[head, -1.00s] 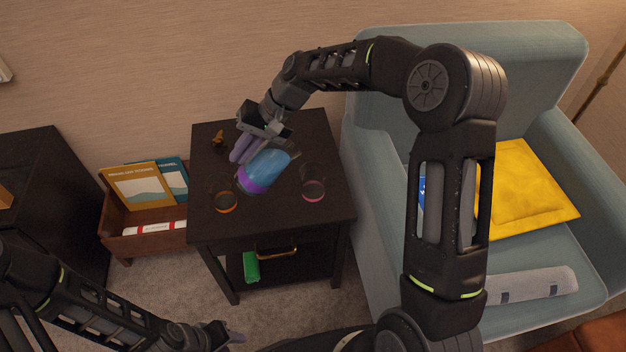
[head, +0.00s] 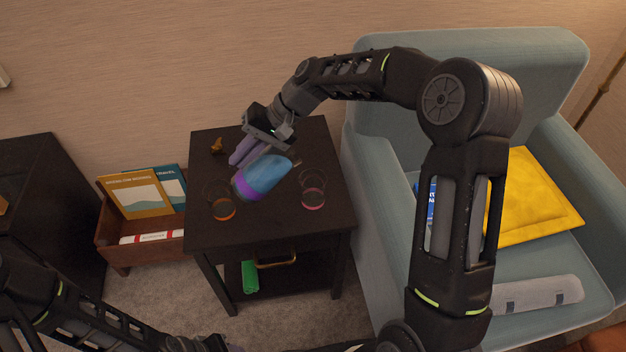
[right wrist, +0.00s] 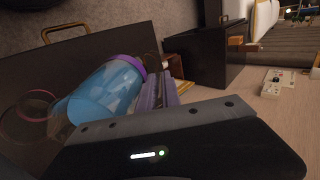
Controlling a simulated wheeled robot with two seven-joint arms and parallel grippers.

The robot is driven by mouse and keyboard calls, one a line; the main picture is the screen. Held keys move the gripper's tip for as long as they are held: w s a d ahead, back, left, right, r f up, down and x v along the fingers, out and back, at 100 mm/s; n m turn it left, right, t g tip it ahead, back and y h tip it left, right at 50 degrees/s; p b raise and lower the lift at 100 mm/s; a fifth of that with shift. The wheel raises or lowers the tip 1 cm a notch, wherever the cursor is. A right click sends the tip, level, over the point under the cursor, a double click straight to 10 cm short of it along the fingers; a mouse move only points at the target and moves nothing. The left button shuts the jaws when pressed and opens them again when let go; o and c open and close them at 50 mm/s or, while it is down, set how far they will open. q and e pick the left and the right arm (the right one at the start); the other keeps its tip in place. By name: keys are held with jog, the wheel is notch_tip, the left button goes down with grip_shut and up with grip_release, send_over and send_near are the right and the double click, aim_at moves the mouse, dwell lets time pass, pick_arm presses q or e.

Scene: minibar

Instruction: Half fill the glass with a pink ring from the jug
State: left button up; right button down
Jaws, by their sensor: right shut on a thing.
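A blue jug with a purple band (head: 265,175) is tilted well over above the small dark table, its narrow end pointing right toward the pink-ringed glass. My right gripper (head: 258,147) is shut on the jug from behind. The right wrist view also shows the jug (right wrist: 105,92). The glass with a pink ring (head: 313,192) stands upright on the table, right of the jug. A glass with an orange ring (head: 221,206) stands at the front left. I see no stream, and cannot tell the liquid levels. My left gripper (head: 222,345) is at the bottom edge, mostly cut off.
The dark side table (head: 270,226) has a small brown ornament (head: 217,146) at its back left. A wooden box with books (head: 142,192) is at the left.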

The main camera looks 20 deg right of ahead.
jog(key=shift+s+d+r+t+y+b, duration=0.2)
jog(key=shift+y+b, duration=0.25)
jog(key=shift+b, duration=0.55)
jog(key=shift+w+d+r+t+y+b, duration=0.15)
jog(key=shift+d+y+b, duration=0.25)
jog(key=shift+b, duration=0.6)
dwell(1.0)
jog(key=shift+s+f+y+b, duration=0.1)
jog(key=shift+f+y+b, duration=0.2)
jog(key=shift+b, duration=0.45)
dwell(1.0)
jog(key=r+p, duration=0.1)
jog(key=p, duration=0.1)
jog(key=a+r+h+p, duration=0.1)
jog(key=p, duration=0.2)
jog(key=h+p, duration=0.1)
jog(key=p, duration=0.1)
jog(key=a+g+h+p, duration=0.1)
jog(key=p, duration=0.1)
jog(key=shift+a+f, duration=0.15)
jog(key=shift+f, duration=0.2)
jog(key=shift+w+f+h, duration=0.25)
jog(key=shift+f+h, duration=0.2)
jog(key=shift+f, duration=0.4)
jog(key=shift+r, duration=0.1)
